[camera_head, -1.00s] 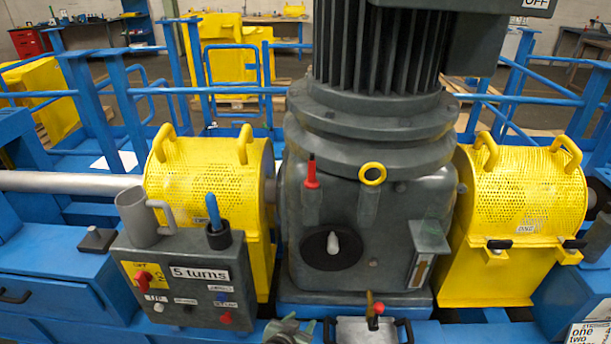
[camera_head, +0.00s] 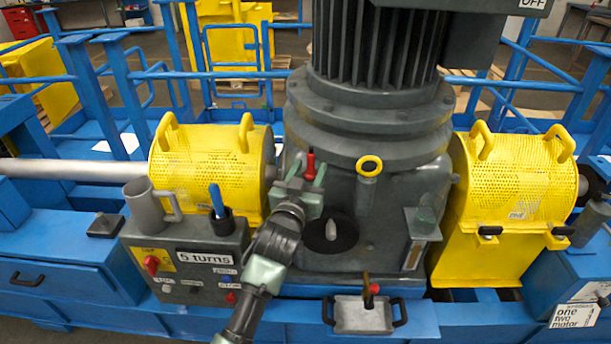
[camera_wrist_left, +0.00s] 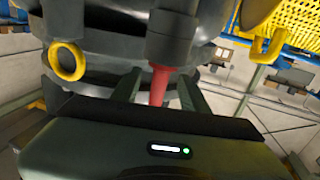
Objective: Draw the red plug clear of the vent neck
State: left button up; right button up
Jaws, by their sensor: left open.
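The red plug (camera_head: 310,165) stands upright at the left front of the grey gearbox (camera_head: 385,215). It also shows in the left wrist view (camera_wrist_left: 159,86), with its upper end against the dark vent neck (camera_wrist_left: 172,42) in that picture. In the head view the neck is mostly hidden behind my gripper. My left gripper (camera_head: 307,178) is open, with one finger on each side of the plug. In the left wrist view its two fingers (camera_wrist_left: 158,90) flank the plug, with a gap visible at the right finger. My right gripper is in neither view.
A yellow ring (camera_head: 369,166) stands just right of the plug. Yellow perforated guards (camera_head: 210,165) flank the gearbox. A control box (camera_head: 190,262) carries a grey mug (camera_head: 147,205) and a dark cup with a blue-handled tool (camera_head: 219,212). A small tray (camera_head: 362,316) sits in front.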

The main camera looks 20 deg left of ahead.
pick_arm(q)
jog(key=shift+w+a+p, duration=0.1)
jog(key=shift+w+p, duration=0.2)
jog(key=shift+w, duration=1.9)
jog(key=shift+c, duration=0.2)
grip_shut()
